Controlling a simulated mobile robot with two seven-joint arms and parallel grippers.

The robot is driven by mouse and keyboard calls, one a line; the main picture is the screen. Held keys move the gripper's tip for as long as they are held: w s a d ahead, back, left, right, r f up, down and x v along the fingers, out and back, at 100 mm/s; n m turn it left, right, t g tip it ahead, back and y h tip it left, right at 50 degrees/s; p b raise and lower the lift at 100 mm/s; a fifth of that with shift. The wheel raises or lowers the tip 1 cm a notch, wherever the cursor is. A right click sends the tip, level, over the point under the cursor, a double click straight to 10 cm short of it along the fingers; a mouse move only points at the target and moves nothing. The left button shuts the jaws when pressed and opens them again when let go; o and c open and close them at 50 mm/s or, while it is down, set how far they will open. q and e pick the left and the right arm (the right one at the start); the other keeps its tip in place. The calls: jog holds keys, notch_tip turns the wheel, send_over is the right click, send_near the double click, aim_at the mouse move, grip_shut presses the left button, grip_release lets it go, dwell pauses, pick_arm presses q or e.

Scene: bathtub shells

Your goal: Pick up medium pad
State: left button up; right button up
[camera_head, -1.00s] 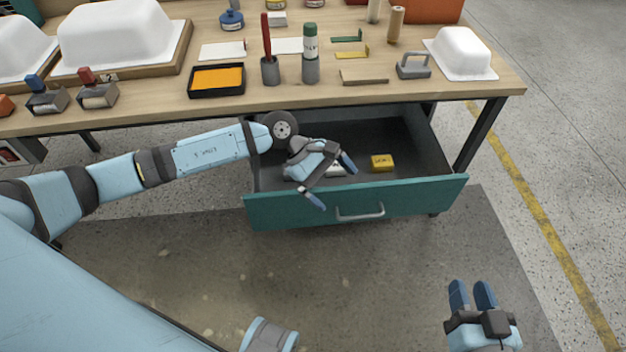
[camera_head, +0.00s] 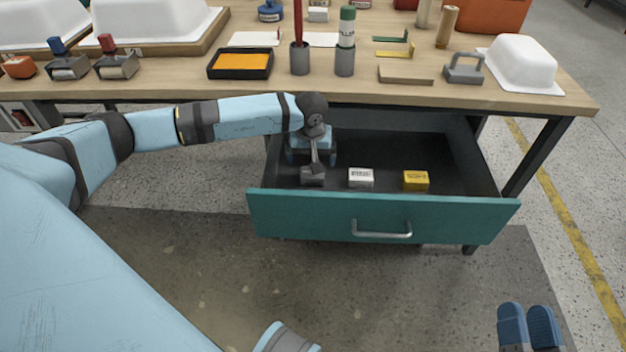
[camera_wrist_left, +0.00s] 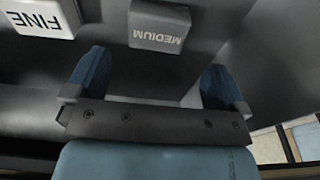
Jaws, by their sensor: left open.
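The medium pad is a grey block (camera_head: 313,177) on the floor of the open drawer, at its left. In the left wrist view its top reads "MEDIUM" (camera_wrist_left: 160,25). My left gripper (camera_head: 312,156) points down into the drawer, just behind the pad in the head view. In the left wrist view its fingers (camera_wrist_left: 154,85) are spread and empty, with the pad beyond the gap between them, apart from both. My right gripper (camera_head: 528,325) is low at the right of the head view, with a narrow empty gap between its blue fingers.
A white pad (camera_head: 361,178), marked "FINE" in the left wrist view (camera_wrist_left: 38,18), and a yellow pad (camera_head: 416,181) lie to the right. The teal drawer front (camera_head: 300,216) and the workbench edge (camera_head: 440,101) bound the opening.

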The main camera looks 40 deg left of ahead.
aim_at(313, 177)
pick_arm(q)
jog(key=f+b, duration=0.2)
jog(key=f, duration=0.4)
jog(key=shift+d+f, duration=0.1)
jog(key=shift+d, duration=0.1)
jog(key=c, duration=1)
pick_arm(e)
notch_tip(313, 177, down, 4)
jog(key=shift+w+a+r+g, duration=0.1)
jog(key=shift+g, duration=0.7)
